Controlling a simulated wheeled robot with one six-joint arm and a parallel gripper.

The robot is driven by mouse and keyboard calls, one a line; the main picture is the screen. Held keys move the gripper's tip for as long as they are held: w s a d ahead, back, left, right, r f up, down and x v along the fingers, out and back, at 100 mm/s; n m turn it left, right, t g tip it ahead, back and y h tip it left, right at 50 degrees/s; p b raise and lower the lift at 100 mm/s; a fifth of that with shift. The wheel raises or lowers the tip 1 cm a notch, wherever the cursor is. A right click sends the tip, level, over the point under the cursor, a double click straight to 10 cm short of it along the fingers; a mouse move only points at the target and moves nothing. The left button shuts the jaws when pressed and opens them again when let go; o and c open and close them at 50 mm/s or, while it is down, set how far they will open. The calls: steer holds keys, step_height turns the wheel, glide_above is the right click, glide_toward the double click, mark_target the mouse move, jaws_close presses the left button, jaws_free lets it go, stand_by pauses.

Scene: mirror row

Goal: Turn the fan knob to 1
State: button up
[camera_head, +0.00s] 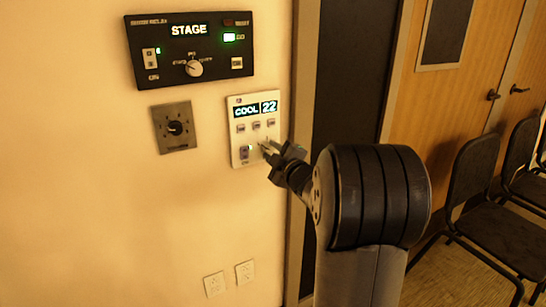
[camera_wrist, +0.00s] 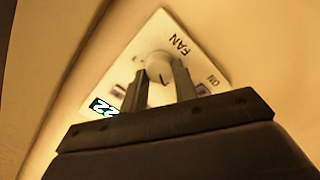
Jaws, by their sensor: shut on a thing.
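The white control panel (camera_head: 237,112) is on the wall and shows "COOL 22". It appears turned and slanted in the wrist view (camera_wrist: 207,52), where the label "FAN" can be read. The pale round fan knob (camera_wrist: 158,63) is beside that label. My gripper (camera_head: 266,147) is at the panel's lower right in the head view and hides the knob there. In the wrist view, its two dark fingers (camera_wrist: 159,75) are on either side of the knob, shut on it. A small dark mark shows on the knob. I cannot read its setting.
A black panel reading "STAGE" (camera_head: 150,50) is on the wall above. A square metal dial plate (camera_head: 162,142) is to the left. Two wall outlets (camera_head: 214,284) are below. A door frame and chairs (camera_head: 485,215) are to the right.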

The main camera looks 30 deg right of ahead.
stand_by(0.3)
steer(key=o, duration=1)
steer(key=shift+c, duration=0.2)
steer(key=s, duration=1)
steer(key=shift+s+d, duration=0.15)
steer(key=shift+s, duration=0.25)
steer(key=shift+w, duration=0.15)
steer(key=w, duration=1)
steer(key=shift+w+a, duration=0.2)
steer(key=shift+w, duration=0.05)
steer(key=shift+w+r, duration=0.1)
steer(key=shift+p, duration=0.35)
